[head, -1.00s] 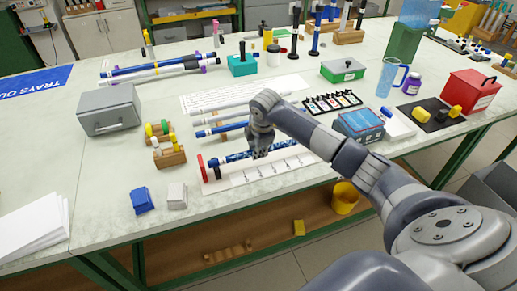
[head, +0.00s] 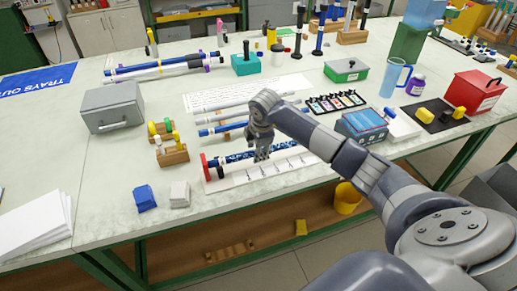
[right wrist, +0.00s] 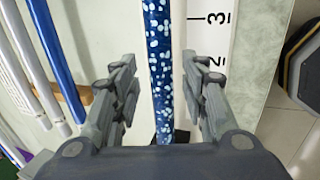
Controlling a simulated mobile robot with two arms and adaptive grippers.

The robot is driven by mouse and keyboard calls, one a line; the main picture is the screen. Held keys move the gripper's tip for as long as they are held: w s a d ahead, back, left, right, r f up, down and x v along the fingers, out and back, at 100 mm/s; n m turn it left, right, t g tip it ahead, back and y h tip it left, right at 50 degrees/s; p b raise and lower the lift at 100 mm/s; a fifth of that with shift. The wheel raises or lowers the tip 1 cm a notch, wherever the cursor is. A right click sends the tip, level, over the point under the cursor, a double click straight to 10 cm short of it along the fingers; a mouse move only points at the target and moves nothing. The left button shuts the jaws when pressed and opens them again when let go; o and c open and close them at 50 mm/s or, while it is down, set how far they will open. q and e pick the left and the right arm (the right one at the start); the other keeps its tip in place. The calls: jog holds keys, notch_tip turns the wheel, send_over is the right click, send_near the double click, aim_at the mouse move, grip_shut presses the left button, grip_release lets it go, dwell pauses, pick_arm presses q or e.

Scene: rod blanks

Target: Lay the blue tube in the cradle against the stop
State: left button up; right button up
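The blue tube (head: 236,158) with white speckles lies low along a white scale strip (head: 256,173) on the bench. Its left end is at the red stop (head: 205,167); I cannot tell whether they touch. A black piece (head: 220,172) stands beside that end. My right gripper (head: 262,154) is over the tube's middle. In the right wrist view, the tube (right wrist: 158,60) runs between the gripper's spread fingers (right wrist: 160,88), with gaps on both sides. The cradle under the tube is mostly hidden. My left gripper is not in view.
Other white and blue tubes (head: 222,128) lie behind the blue tube. A grey box (head: 113,108), wooden blocks with pegs (head: 172,155) and blue and white blocks (head: 145,198) stand to the left.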

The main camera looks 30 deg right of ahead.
jog(key=v, duration=1.2)
